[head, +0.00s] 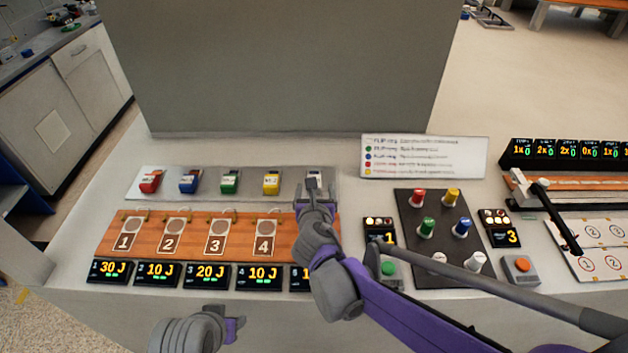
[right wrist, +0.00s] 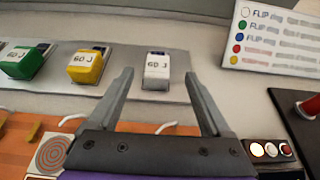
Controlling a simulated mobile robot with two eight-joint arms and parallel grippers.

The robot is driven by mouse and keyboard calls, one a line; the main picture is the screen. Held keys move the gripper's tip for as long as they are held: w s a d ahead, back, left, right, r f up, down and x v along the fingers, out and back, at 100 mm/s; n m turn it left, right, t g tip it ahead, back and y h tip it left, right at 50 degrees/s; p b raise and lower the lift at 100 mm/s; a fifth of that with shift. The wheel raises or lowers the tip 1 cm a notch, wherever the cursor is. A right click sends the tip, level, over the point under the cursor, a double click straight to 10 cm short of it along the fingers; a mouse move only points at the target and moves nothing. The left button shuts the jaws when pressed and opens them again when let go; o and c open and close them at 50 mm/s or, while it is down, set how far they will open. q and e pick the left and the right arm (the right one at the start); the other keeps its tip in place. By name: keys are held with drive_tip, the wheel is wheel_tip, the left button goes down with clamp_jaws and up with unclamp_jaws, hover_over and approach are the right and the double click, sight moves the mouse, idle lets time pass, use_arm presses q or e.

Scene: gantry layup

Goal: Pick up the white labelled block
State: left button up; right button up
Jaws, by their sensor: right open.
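The white labelled block (right wrist: 156,70), marked "60 J", sits on the grey strip at the right end of a row of coloured blocks. In the head view it (head: 314,174) is partly hidden by my right gripper (head: 316,190). In the right wrist view my right gripper (right wrist: 159,84) is open, its two fingers apart and empty. The block appears between the fingertips, beyond them; no contact shows. Part of my left arm, with a purple end piece (head: 232,328), shows at the bottom of the head view; its finger state is unclear.
Red (head: 151,181), blue (head: 190,180), green (head: 230,181) and yellow (head: 271,183) blocks stand left of the white one. A wooden board (head: 195,250) with numbered plates and hooks lies in front. A legend sign (head: 424,157) and a dark knob panel (head: 440,208) are to the right.

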drive_tip(key=shift+x, duration=3.6)
drive_tip(key=shift+s+a+f, duration=0.15)
drive_tip(key=shift+c, duration=0.3)
clamp_jaws()
